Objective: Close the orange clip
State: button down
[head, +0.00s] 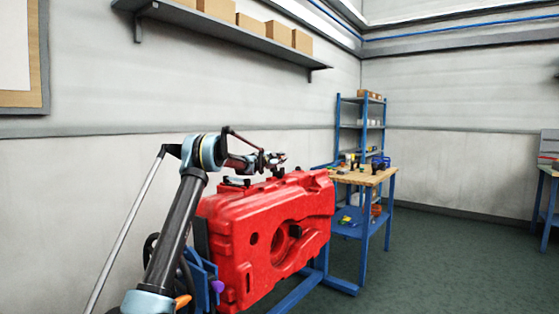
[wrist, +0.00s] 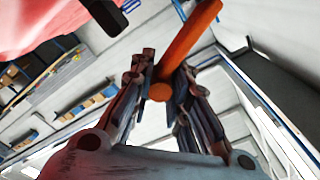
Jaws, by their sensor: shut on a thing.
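The orange clip (wrist: 190,40) shows in the wrist view as an orange bar with a round end, running up and to the right. Its round end lies between the fingers of my gripper (wrist: 163,78), which is shut on it. In the head view my gripper (head: 272,160) is above the top edge of the red tank (head: 225,235). The clip cannot be made out there. The tank also fills the upper left of the wrist view (wrist: 35,25). A black piece (wrist: 104,14) juts from it, apart from the fingers.
The tank stands on a blue frame (head: 300,290). A workbench (head: 362,176) with tools and a blue shelf rack (head: 338,120) stand behind. A wall shelf (head: 215,30) holds boxes.

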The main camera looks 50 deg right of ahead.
jog(key=shift+w+f, duration=0.1)
dwell(0.3)
jog(key=c, duration=1.5)
grip_release()
jog(key=a, duration=0.8)
jog(key=s+a, duration=0.1)
jog(key=a, duration=0.3)
